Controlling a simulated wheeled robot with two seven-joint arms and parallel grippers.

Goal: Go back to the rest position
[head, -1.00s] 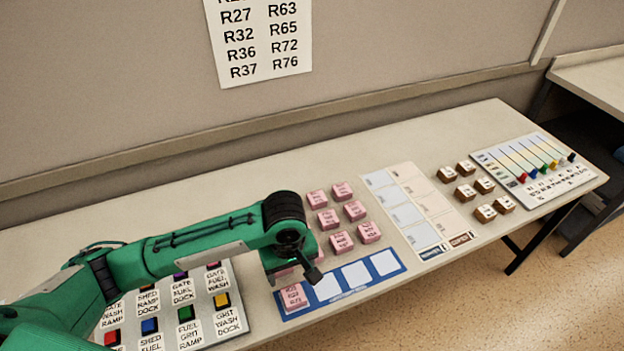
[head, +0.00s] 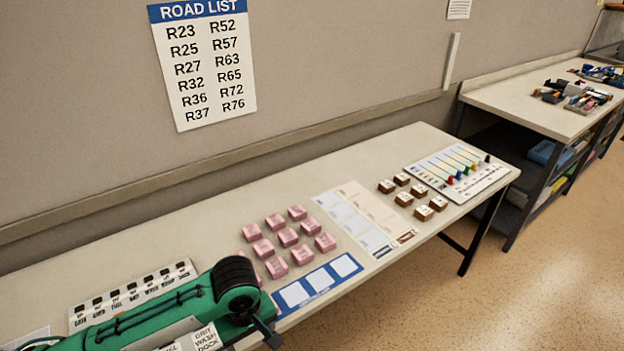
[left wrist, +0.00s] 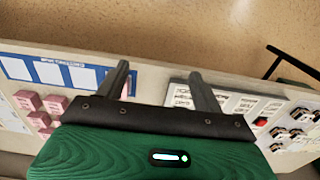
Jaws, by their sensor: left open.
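My left gripper (head: 268,338) is at the bottom of the head view, with its green arm low over the left part of the table (head: 120,250). In the left wrist view its two dark fingers (left wrist: 162,84) stand apart with nothing between them. They hang above the table between a blue strip with white squares (left wrist: 48,72) and a white button panel (left wrist: 236,104). The arm hides most of that panel and the near end of the blue strip (head: 335,266) in the head view. My right gripper is not in view.
Several pink blocks (head: 287,237) stand behind the blue strip. A pale card sheet (head: 352,222), several brown blocks (head: 403,199) and a slider board (head: 462,173) lie farther right. A road list (head: 203,65) hangs on the wall. Another table (head: 500,95) stands at the right.

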